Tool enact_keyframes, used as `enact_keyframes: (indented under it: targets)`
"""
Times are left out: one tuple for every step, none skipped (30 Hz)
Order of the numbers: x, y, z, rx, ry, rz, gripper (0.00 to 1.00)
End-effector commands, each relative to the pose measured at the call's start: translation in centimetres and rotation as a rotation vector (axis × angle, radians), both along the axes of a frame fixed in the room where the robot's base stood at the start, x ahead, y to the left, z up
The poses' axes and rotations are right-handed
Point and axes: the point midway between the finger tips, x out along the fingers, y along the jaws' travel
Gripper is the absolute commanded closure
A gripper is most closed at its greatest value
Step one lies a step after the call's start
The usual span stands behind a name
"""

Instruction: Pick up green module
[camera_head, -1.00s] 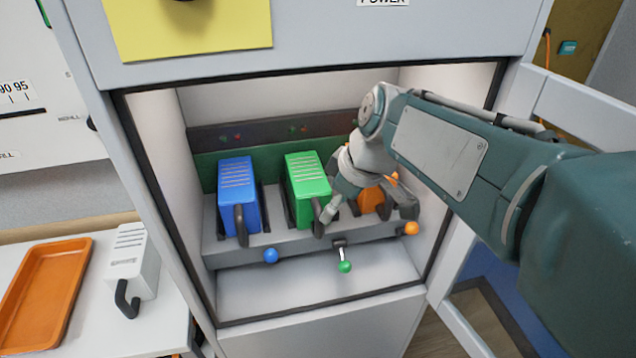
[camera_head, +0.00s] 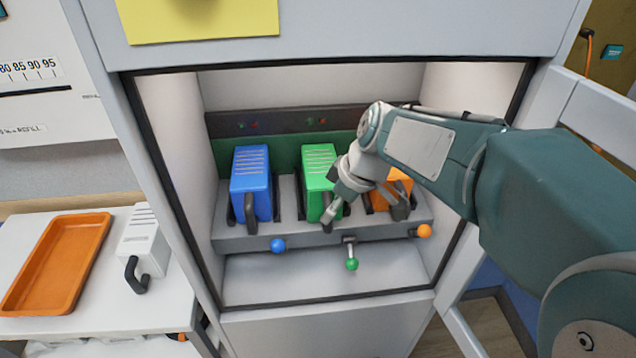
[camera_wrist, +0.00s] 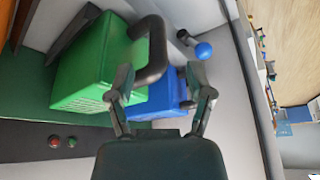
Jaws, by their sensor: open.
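The green module (camera_head: 319,172) stands in the middle slot of the cabinet, between the blue module (camera_head: 251,182) and the orange module (camera_head: 392,190). My gripper (camera_head: 366,211) is open in front of the green module's right side, with one finger near its dark handle. In the wrist view, the green module (camera_wrist: 92,68) fills the upper left, and its black handle (camera_wrist: 152,50) reaches toward the space between the open fingers of my gripper (camera_wrist: 160,95). I cannot tell whether a finger touches the handle. The green-knobbed lever (camera_head: 351,263) below the module points down.
The cabinet's side walls and frame closely surround the modules. A blue knob (camera_head: 278,246) and an orange knob (camera_head: 424,231) stick out along the front ledge. An orange tray (camera_head: 54,266) and a white module (camera_head: 144,243) are on the table at left.

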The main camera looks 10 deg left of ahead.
Motion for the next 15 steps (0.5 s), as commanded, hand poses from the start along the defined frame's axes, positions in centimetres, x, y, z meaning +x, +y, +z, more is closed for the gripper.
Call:
enact_keyframes:
  targets:
    - [0.0, 0.0, -0.3, 0.0, 0.001, 0.0, 0.32]
    - [0.0, 0.0, -0.5, 0.001, 0.001, 0.0, 0.32]
    - [0.1, 0.0, -0.9, 0.001, 0.001, 0.0, 0.32]
    - [0.1, 0.1, -1.3, 0.0, 0.001, 0.0, 0.32]
    - [0.1, 0.2, -1.8, 0.0, 0.003, 0.0, 0.32]
    - [0.2, 0.4, -2.5, -0.001, 0.003, 0.0, 0.32]
    - [0.2, 0.6, -2.9, -0.001, 0.004, 0.0, 0.32]
    - [0.3, 0.7, -3.4, -0.001, 0.003, -0.001, 0.32]
    - [0.3, 1.1, -4.0, -0.001, 0.003, 0.0, 0.32]
    - [0.4, 1.3, -4.3, -0.001, 0.002, 0.001, 0.32]
    - [0.4, 1.4, -4.6, -0.002, 0.002, 0.0, 0.32]
    - [0.5, 1.5, -4.9, -0.002, 0.002, 0.0, 0.32]
    - [0.5, 1.6, -5.1, -0.002, 0.002, 0.0, 0.32]
    - [0.5, 1.6, -5.2, -0.002, 0.001, 0.0, 0.32]
    - [0.5, 1.6, -5.3, -0.001, -0.001, 0.0, 0.32]
